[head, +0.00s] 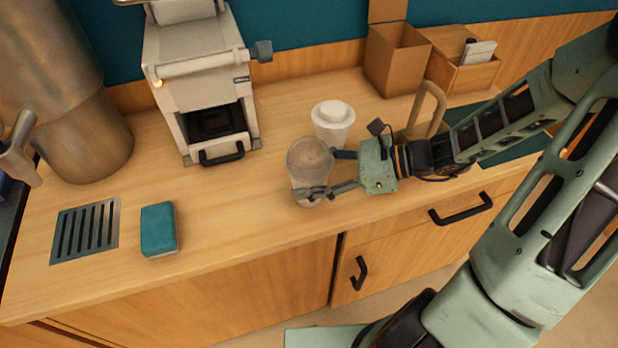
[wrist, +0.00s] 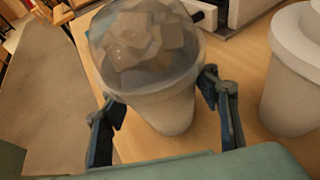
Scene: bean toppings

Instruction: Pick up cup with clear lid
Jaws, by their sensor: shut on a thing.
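The cup with a clear lid (head: 310,160) is on or just above the wooden counter, near its front edge; I cannot tell whether its base touches. In the wrist view the same cup (wrist: 160,100) shows brownish chunks under its clear domed lid. My gripper (head: 328,172) reaches in from the right with one finger on each side of the cup. In the wrist view my gripper (wrist: 165,112) has its fingers against the cup's sides, shut on it. The cup stands roughly upright.
A white cup with a white lid (head: 333,120) stands close behind, also in the wrist view (wrist: 294,70). A white machine (head: 195,50) is at the back, with a teal sponge (head: 158,229) and drain grate (head: 86,231) at left. A cardboard box (head: 396,62) stands at back right.

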